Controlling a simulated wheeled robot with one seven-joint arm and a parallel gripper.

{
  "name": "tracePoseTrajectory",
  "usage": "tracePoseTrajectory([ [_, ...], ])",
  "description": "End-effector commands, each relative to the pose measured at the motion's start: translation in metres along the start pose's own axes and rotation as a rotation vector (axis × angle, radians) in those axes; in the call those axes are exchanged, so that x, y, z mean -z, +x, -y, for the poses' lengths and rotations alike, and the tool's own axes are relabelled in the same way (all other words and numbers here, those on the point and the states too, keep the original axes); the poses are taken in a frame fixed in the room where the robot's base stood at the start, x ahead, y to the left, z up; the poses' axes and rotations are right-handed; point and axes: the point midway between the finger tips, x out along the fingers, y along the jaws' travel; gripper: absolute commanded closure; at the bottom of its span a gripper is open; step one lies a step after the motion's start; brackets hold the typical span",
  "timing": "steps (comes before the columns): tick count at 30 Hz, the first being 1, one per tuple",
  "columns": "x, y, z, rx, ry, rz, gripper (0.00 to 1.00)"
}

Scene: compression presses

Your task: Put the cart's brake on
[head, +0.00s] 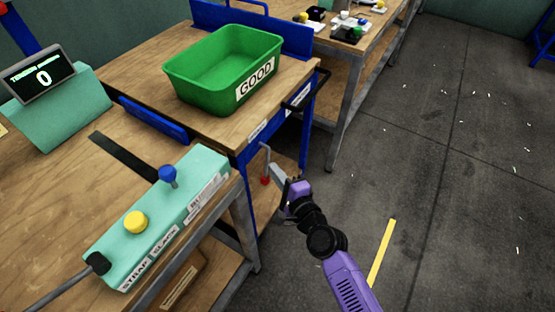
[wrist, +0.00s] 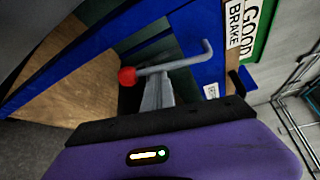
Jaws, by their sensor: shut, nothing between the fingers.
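The cart (head: 307,108) has a blue frame and a wooden top, and stands against the workbench. Its brake lever (head: 263,152) is a bent grey rod with a red knob (head: 265,181) low on the cart's side. In the wrist view the lever (wrist: 188,62) runs sideways, with the red knob (wrist: 127,77) at its left end and a BRAKE label (wrist: 235,28) above right. My gripper (head: 275,170) is shut and empty beside the lever. In the wrist view its fingertips (wrist: 154,80) overlap the rod just right of the knob; I cannot tell whether they touch.
A green GOOD bin (head: 190,90) sits on the cart top. The workbench (head: 60,190) holds a teal control box (head: 150,232) with blue and yellow knobs, and a display (head: 40,76) reading 0. Another table (head: 350,68) stands behind. The floor (head: 440,160) on the right is mostly open.

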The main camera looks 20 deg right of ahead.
Motion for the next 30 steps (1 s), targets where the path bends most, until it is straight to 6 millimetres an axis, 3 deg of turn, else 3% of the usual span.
tracePoseTrajectory([
  [1,-0.006,-0.003,0.010,-0.019,0.025,0.003,1.00],
  [30,-0.045,-0.025,0.019,-0.345,0.584,0.003,1.00],
])
